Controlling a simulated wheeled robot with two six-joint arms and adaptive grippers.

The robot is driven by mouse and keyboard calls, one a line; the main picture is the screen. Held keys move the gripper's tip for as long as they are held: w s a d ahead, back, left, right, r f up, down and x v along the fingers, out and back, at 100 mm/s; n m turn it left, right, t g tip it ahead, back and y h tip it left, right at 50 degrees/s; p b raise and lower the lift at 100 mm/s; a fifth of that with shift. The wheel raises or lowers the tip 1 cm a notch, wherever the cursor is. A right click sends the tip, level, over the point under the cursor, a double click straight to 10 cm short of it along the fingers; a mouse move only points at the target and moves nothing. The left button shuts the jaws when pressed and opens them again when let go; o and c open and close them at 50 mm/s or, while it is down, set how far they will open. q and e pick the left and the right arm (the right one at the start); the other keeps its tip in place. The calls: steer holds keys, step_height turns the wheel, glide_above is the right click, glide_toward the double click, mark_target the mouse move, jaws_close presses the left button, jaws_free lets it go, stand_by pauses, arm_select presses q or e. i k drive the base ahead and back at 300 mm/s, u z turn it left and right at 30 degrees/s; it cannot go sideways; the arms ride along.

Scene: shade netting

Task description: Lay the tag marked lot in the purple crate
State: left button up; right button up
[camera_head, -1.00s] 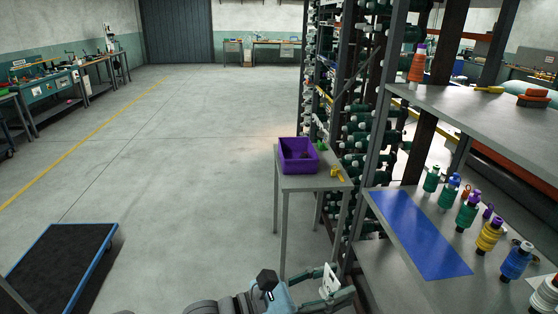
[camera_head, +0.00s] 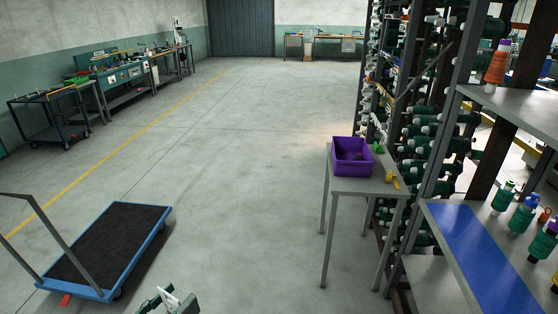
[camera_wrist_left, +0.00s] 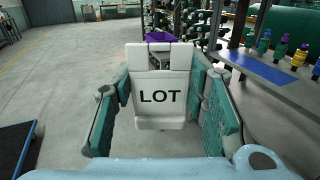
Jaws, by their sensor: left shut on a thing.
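The white tag marked LOT (camera_wrist_left: 160,110) is upright between the green finger pads of my left gripper (camera_wrist_left: 163,105) in the left wrist view. The gripper is shut on it. In the head view only the tip of my left gripper (camera_head: 170,302) shows, at the bottom edge. The purple crate (camera_head: 352,169) stands on a small grey table (camera_head: 368,187), well ahead and to the right of the gripper. The crate also shows in the left wrist view (camera_wrist_left: 158,37), beyond the tag. My right gripper is out of view.
A black-topped blue cart (camera_head: 110,243) stands on the floor at the left. A yellow item (camera_head: 394,181) and a green item (camera_head: 377,147) lie beside the crate. A shelf with a blue mat (camera_head: 482,257) and spools stands at the right. The middle floor is clear.

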mark_target(343, 152)
steer(key=u, duration=0.1)
steer(key=i, duration=5.35)
steer(key=z, duration=4.4)
